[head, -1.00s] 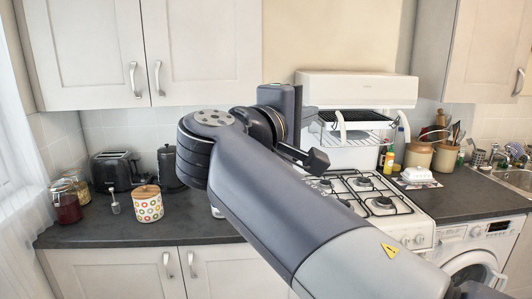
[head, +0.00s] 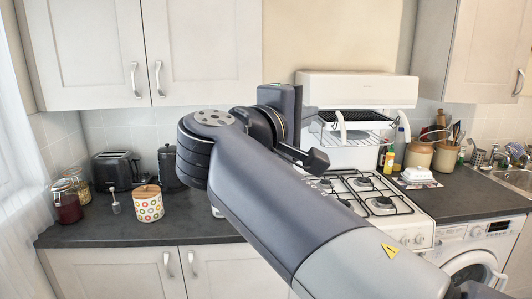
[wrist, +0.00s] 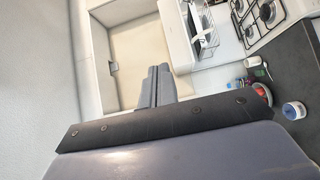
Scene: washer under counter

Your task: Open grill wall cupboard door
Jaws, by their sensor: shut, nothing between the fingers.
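The pale wall cupboard (head: 150,50) at upper left has two shut doors. Its left door (head: 88,50) and right door (head: 205,50) have curved metal handles near their meeting edges. Another pale wall cupboard (head: 487,50) is at upper right, shut, with a handle (head: 519,81). The white grill hood (head: 355,88) stands between them above the stove. I cannot tell which cupboard is the grill one. My gripper (wrist: 159,70) is shut and empty in the wrist view, before the beige wall, apart from both handles. In the head view my arm hides part of the grill side and counter.
The stove (head: 372,195) has several burners. A toaster (head: 113,171), a spotted canister (head: 148,204) and jars stand on the left counter. Bottles and crocks (head: 418,154) stand right of the stove. The air before the left cupboard doors is clear.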

